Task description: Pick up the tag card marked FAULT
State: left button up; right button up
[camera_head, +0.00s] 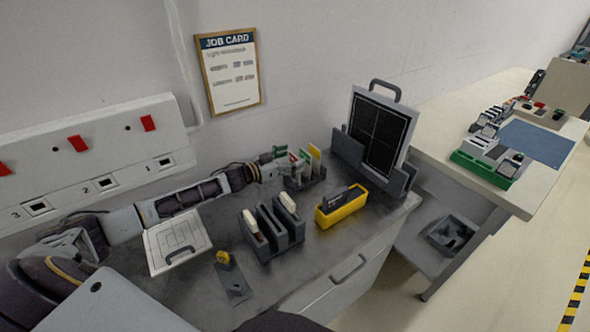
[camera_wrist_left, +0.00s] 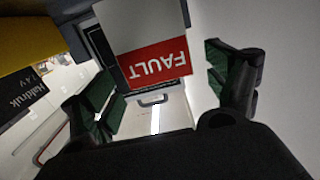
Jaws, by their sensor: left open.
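The tag card marked FAULT (camera_wrist_left: 152,62) is white with a red band, and its lettering appears upside down in the left wrist view. My left gripper (camera_wrist_left: 158,88) is open, with one green-padded finger on each side of the card and visible gaps between. The gripper partly hides the rack and the cards' lower parts. My right gripper is not in view.
A framed black panel (camera_head: 381,130) stands behind the rack to the right. A yellow bin (camera_head: 342,211) and a dark slotted holder (camera_head: 272,234) stand in front. A white panel with a handle (camera_head: 177,243) lies left. A second table (camera_head: 480,150) is at right.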

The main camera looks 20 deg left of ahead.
pick_arm(q)
jog(key=c, duration=1)
jog(key=shift+c, duration=0.2)
jog(key=shift+r, duration=0.15)
notch_tip(320, 180, up, 8)
jog(key=shift+r, duration=0.25)
jog(key=shift+r+p, duration=0.3)
jog(key=shift+r, duration=0.35)
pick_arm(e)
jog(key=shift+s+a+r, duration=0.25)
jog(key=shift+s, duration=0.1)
